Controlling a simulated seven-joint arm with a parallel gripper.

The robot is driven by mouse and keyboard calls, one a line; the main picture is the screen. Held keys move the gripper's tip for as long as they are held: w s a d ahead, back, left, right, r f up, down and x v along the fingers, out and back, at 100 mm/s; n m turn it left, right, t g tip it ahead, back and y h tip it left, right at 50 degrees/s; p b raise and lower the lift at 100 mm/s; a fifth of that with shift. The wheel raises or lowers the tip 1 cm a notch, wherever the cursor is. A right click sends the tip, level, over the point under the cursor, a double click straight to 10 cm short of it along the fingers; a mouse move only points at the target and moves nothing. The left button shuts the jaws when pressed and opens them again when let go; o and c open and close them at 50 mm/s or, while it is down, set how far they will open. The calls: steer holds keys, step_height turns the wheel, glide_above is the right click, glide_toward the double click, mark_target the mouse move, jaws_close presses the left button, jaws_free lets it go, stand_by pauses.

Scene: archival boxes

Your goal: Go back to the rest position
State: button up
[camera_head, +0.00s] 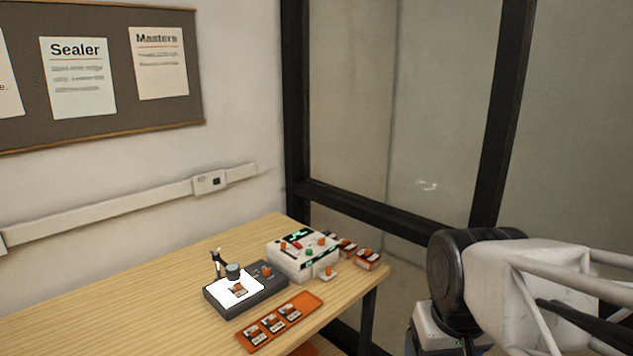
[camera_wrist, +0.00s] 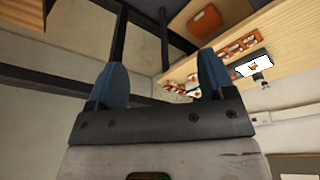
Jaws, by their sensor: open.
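My gripper (camera_wrist: 162,80) shows in the wrist view with its two blue fingers wide apart and nothing between them. In the head view my arm is at the right, off the table's right end, and the fingers cannot be made out there. The wooden table (camera_head: 130,284) stands to the left of the arm. On it are a dark device with a lit white plate (camera_head: 226,288), a white box with buttons (camera_head: 290,262), and an orange tray (camera_head: 310,301) holding several small labelled boxes.
More small dark-and-orange boxes (camera_head: 368,260) sit at the table's back right corner. A black-framed glass partition (camera_head: 395,205) stands behind the table and arm. A notice board (camera_head: 100,75) hangs on the left wall. The table's left part is bare.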

steer(key=shift+s+d+f+m, duration=0.2)
steer(key=shift+s+f, duration=0.15)
steer(key=shift+s, duration=0.35)
steer(key=shift+s+d+f+m, duration=0.2)
steer(key=shift+s+f, duration=0.1)
steer(key=shift+s, duration=0.4)
